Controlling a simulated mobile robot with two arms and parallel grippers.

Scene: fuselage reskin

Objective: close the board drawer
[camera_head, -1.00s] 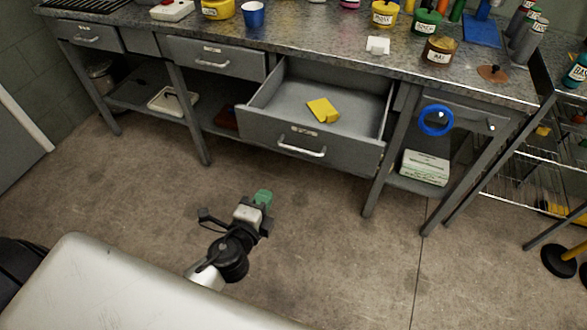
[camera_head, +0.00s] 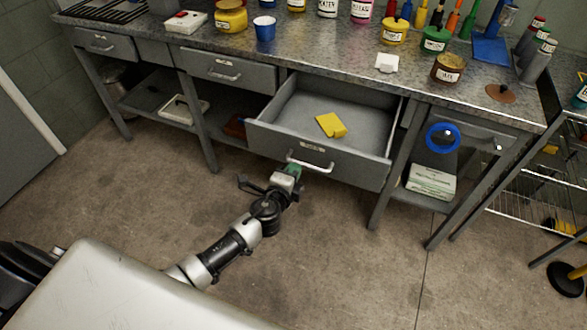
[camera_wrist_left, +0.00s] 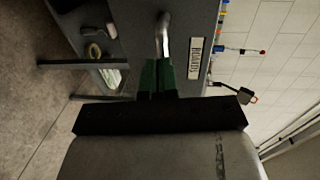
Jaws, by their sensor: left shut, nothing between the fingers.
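The board drawer (camera_head: 352,165) is pulled out of the grey workbench, with a yellow object (camera_head: 331,125) lying inside. Its front carries a silver bar handle (camera_head: 309,164) and a label, which reads "BOARD" in the left wrist view (camera_wrist_left: 196,57). My left gripper (camera_head: 294,170) is at the left end of the handle, in front of the drawer face. In the left wrist view its green fingertips (camera_wrist_left: 157,76) are shut and empty, close to the handle (camera_wrist_left: 162,35). I cannot tell whether they touch it. My right gripper is out of view.
The bench top (camera_head: 320,52) holds several jars, bottles and tools. A closed drawer (camera_head: 228,70) is left of the open one. A blue ring (camera_head: 428,137) hangs at the right bench section. A wire rack (camera_head: 522,200) stands right. The floor in front is clear.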

